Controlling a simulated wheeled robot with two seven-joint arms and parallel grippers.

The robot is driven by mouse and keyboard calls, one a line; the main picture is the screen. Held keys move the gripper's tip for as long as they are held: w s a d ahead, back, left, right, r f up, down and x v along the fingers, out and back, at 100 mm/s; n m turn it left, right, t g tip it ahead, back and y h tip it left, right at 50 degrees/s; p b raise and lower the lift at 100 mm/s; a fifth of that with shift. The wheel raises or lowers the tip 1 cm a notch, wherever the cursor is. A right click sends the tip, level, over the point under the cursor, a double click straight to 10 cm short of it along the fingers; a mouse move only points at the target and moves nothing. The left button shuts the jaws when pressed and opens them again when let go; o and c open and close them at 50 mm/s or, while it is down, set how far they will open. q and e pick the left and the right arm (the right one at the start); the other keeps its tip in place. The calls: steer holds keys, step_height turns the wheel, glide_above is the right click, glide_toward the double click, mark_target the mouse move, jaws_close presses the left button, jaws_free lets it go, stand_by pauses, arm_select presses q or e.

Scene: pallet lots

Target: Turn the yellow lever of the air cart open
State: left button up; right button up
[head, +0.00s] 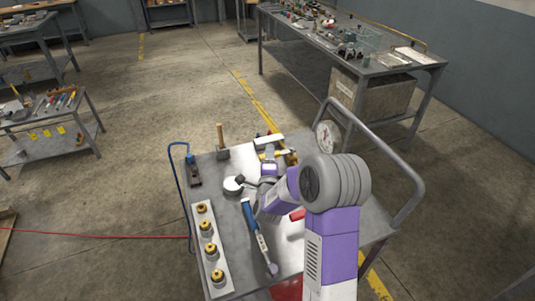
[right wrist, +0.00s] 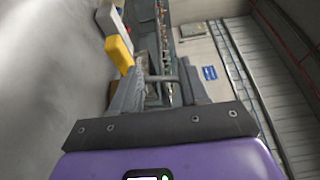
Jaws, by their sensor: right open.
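The air cart (head: 215,165) is a grey metal-topped cart with a curved tube handle. The yellow lever (head: 285,153) is at its far side, partly hidden by my right arm. In the right wrist view the yellow lever (right wrist: 119,53) stands at the upper left, just outside the left finger. My right gripper (head: 270,155) is by the lever in the head view, its fingers small and hard to make out. In the right wrist view the right gripper (right wrist: 160,85) has its fingers apart, with a grey pipe behind the gap. Contact with the lever cannot be told. My left gripper is out of view.
On the cart lie a mallet (head: 222,142), a blue-handled wrench (head: 257,235) and a strip with brass fittings (head: 208,245). A round gauge (head: 324,137) stands by the tube handle (head: 385,150). A red hose (head: 110,236) crosses the floor. A loaded workbench (head: 425,58) stands behind.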

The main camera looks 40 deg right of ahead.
mark_target(277, 155)
step_height(277, 155, down, 5)
steer(key=shift+r+b, duration=0.1)
steer(key=shift+b, duration=0.5)
steer(key=b+x, duration=0.1)
steer(key=x, duration=0.6)
steer(key=shift+w+d, duration=0.2)
steer(key=shift+w, duration=0.05)
steer(key=shift+c, duration=0.2)
jaws_close()
